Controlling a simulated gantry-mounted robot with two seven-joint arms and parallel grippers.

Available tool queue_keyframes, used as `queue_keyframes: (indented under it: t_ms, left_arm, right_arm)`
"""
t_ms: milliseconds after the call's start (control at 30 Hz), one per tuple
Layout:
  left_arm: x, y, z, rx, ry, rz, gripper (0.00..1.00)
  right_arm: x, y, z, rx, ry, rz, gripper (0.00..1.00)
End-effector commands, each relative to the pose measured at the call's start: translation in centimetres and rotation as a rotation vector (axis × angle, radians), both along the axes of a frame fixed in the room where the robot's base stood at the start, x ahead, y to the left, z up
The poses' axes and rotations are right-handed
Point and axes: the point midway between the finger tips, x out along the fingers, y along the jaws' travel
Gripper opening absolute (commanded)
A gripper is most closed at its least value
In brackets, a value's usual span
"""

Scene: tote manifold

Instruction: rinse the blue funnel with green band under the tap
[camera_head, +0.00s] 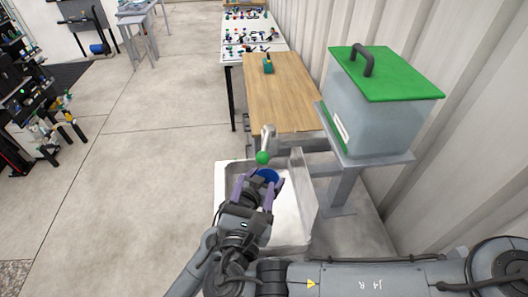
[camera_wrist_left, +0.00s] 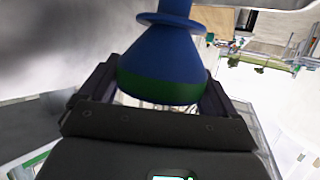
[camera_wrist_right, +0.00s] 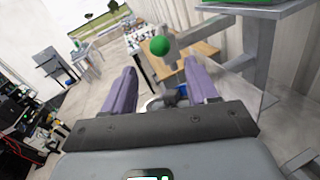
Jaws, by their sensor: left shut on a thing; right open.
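The blue funnel (camera_wrist_left: 165,58) with its green band (camera_wrist_left: 160,88) fills the space between the fingers of my left gripper (camera_wrist_left: 158,80). The gripper is shut on its wide part, and the narrow end points away from the palm. In the head view only a blue part of the funnel (camera_head: 267,175) shows, over the sink; my left gripper cannot be made out there. My right gripper (camera_head: 255,187) is open, its purple fingers apart, just short of the tap (camera_head: 268,138). The tap's green ball knob (camera_wrist_right: 160,46) is ahead of those fingers in the right wrist view. I cannot tell whether water runs.
The white sink (camera_head: 303,205) lies below the grippers. A wooden table (camera_head: 285,95) stands behind it with a small green object (camera_head: 267,66). A tote with a green lid (camera_head: 385,75) stands on a grey stand at right, near the corrugated wall. Open floor lies left.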

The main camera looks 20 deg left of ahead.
Motion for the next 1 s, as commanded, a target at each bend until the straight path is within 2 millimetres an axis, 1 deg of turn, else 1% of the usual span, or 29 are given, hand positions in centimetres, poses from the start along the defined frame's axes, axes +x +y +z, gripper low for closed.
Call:
queue_keyframes:
  t_ms: [167, 400, 600, 800, 1000]
  left_arm:
    - [0.0, 0.0, 0.0, 0.0, 0.0, 0.0, 0.61]
    - [0.0, 0.0, 0.0, 0.0, 0.0, 0.0, 0.61]
    - [0.0, 0.0, 0.0, 0.0, 0.0, 0.0, 0.61]
    - [0.0, 0.0, 0.0, 0.0, 0.0, 0.0, 0.61]
    - [0.0, 0.0, 0.0, 0.0, 0.0, 0.0, 0.61]
  right_arm:
    - [2.1, 0.3, 0.0, 0.02, 0.003, -0.003, 0.58]
    - [6.1, 1.1, 0.0, 0.021, 0.004, -0.003, 0.58]
    - [9.1, 1.7, -0.1, 0.02, 0.004, -0.003, 0.58]
    - [10.9, 2.1, 0.0, 0.018, 0.003, -0.002, 0.58]
    - [11.4, 2.2, 0.0, 0.018, 0.004, 0.0, 0.58]
